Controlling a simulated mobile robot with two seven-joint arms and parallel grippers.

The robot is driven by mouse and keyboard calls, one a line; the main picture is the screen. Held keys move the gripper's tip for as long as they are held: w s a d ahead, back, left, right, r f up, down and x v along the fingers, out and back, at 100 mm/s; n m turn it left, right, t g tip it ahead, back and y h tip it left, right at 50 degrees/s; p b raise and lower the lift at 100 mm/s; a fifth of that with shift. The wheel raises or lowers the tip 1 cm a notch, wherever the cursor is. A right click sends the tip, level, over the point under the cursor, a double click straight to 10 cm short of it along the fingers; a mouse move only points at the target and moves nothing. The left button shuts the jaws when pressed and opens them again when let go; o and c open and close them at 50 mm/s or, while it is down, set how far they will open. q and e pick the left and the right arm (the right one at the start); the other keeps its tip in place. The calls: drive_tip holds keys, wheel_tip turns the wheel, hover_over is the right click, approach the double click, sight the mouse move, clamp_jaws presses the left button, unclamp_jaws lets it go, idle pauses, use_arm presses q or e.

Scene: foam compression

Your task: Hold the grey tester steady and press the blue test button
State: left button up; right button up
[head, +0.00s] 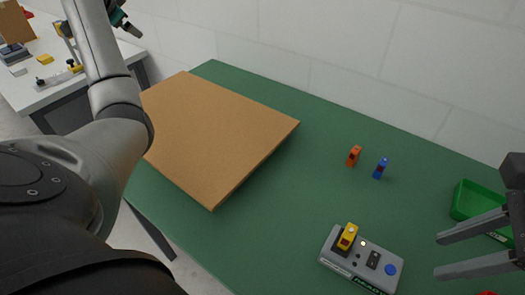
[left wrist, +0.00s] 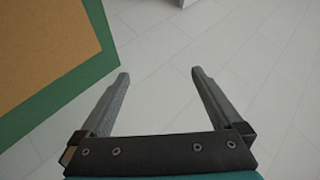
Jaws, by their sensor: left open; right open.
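The grey tester (head: 335,262) lies on the green table near the front right in the head view. My left gripper (left wrist: 160,72) is open and empty in the left wrist view, over pale floor tiles. It is far from the tester.
A large brown board (head: 215,130) covers the left of the green table (head: 285,215). An orange piece (head: 353,156) and a blue piece (head: 380,168) stand behind the tester. A green tray (head: 470,199) is at the right. A white side table (head: 60,90) holds small items.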

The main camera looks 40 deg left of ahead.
use_arm(q)
drive_tip(key=w+d+r+m+t+h, duration=0.25)
drive_tip(key=w+d+r, duration=0.35)
drive_tip(key=w+d, duration=0.5)
drive_tip(key=w+d+r+m+t+h, duration=0.1)
drive_tip(key=w+d+r+m+h, duration=0.15)
drive_tip(key=d, duration=0.95)
drive_tip(key=w+d+r+m+t+h, duration=0.1)
drive_tip(key=w+d+m+h, duration=0.2)
drive_tip(key=d, duration=0.9)
drive_tip(key=s+d+f+m+g+h, duration=0.1)
drive_tip(key=s+d+m+g+h, duration=0.1)
drive_tip(key=d, duration=0.7)
drive_tip(key=s+d+f+m+g+h, duration=0.1)
drive_tip(key=d+g+h, duration=0.15)
drive_tip(key=d, duration=0.75)
drive_tip(key=m+g+y, duration=0.4)
drive_tip(key=m+g, duration=0.2)
drive_tip(key=g, duration=0.2)
hover_over(341, 244)
drive_tip(key=w, duration=0.1)
wheel_tip(341, 244, down, 15)
drive_tip(key=shift+w+f, duration=0.15)
wheel_tip(341, 244, down, 14)
drive_tip(key=shift+f, duration=0.25)
